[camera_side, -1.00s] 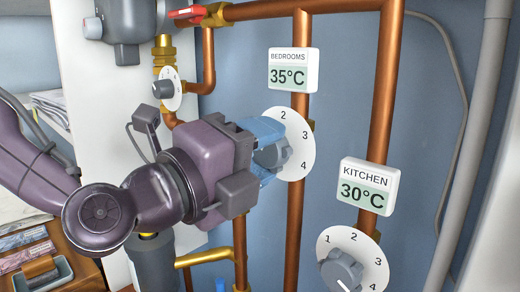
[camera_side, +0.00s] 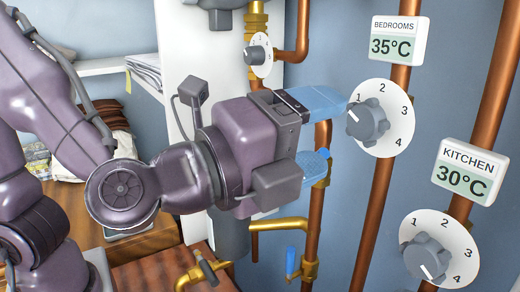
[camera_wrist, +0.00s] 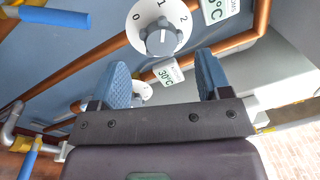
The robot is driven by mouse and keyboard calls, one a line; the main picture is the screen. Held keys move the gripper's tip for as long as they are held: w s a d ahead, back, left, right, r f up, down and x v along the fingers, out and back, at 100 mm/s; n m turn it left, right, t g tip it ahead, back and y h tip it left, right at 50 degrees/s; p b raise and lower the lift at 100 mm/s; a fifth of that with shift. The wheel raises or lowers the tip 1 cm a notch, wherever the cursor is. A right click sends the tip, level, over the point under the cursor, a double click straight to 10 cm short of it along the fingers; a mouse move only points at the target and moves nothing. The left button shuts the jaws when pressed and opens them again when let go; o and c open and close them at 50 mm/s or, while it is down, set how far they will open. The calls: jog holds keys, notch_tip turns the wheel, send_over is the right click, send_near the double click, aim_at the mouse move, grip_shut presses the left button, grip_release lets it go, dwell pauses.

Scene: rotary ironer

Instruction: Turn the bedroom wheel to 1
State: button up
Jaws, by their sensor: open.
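The bedroom wheel (camera_side: 368,122) is a grey lobed knob on a white numbered dial under the BEDROOMS 35°C display (camera_side: 397,40). Its white mark points up and left, toward the 1. In the wrist view the bedroom wheel (camera_wrist: 162,37) is seen whole, with its mark pointing at the 1 between 0 and 2. My gripper (camera_side: 334,130) is open and empty, left of the wheel. Its upper blue finger reaches close to the dial's left edge in the side view. In the wrist view both fingers of my gripper (camera_wrist: 162,82) stand clear of the knob.
The kitchen wheel (camera_side: 428,258) and KITCHEN 30°C display (camera_side: 467,172) are below right. A smaller dial (camera_side: 259,55) sits up left on the pipes. Copper pipes (camera_side: 380,190) run vertically along the blue wall. Valves with blue handles (camera_side: 291,262) are below my gripper.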

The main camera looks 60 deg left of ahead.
jog(key=s, duration=0.7)
jog(key=shift+s+a+f, duration=0.15)
jog(key=shift+s+f, duration=0.05)
jog(key=shift+f, duration=0.1)
jog(key=s+a+f+n+g+y, duration=0.1)
jog(key=a+f+n+g+y, duration=0.5)
jog(key=a+f+n+g, duration=0.55)
jog(key=s+a+r+n+g+h, duration=0.1)
jog(key=a+r+n+g+h, duration=0.1)
jog(key=a+n+h, duration=0.3)
jog(key=a+r+n, duration=0.1)
jog(key=a+n, duration=0.3)
jog(key=n, duration=0.1)
jog(key=shift+s+a+r, duration=0.25)
jog(key=shift+s+r, duration=0.1)
jog(key=shift+s, duration=0.05)
